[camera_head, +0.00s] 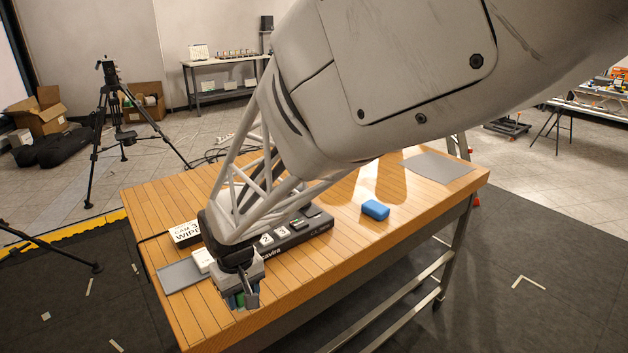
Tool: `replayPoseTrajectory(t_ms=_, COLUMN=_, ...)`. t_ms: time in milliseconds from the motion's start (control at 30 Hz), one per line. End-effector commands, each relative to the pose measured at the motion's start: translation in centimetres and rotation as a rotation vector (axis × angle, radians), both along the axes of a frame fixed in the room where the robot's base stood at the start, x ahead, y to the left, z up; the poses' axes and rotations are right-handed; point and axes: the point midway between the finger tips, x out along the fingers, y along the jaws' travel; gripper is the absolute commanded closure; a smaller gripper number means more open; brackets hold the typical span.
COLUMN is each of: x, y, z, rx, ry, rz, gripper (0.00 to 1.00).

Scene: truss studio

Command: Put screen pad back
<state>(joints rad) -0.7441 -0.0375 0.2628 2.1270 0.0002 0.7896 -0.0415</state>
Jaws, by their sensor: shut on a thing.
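My gripper (243,299) is low at the front left of the wooden table, near its front edge. It is shut on a small green and blue piece (237,300), mostly hidden by the fingers, and I cannot tell whether this is the screen pad. A blue block-shaped pad (375,210) lies alone right of the middle of the table. A white box labelled "CAM WIPE" (186,234) stands at the left, partly hidden by my arm.
A black control panel (305,232) with pale keys lies behind and right of my gripper, partly covered by my arm. Another grey mat (438,167) lies at the table's far right. The front middle of the wooden table (335,260) is clear. A tripod (112,110) stands beyond the table.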

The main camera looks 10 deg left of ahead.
Motion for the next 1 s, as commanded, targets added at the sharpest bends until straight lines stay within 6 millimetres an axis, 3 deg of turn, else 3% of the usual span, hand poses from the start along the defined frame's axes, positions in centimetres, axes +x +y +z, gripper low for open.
replayPoseTrajectory(t_ms=700, x=6.7, y=5.9, z=-0.9, rx=0.000, ry=0.000, rz=0.000, gripper=0.76)
replayPoseTrajectory(t_ms=1000, x=7.8, y=6.9, z=-1.0, rx=0.001, ry=-0.001, rz=0.000, gripper=0.76)
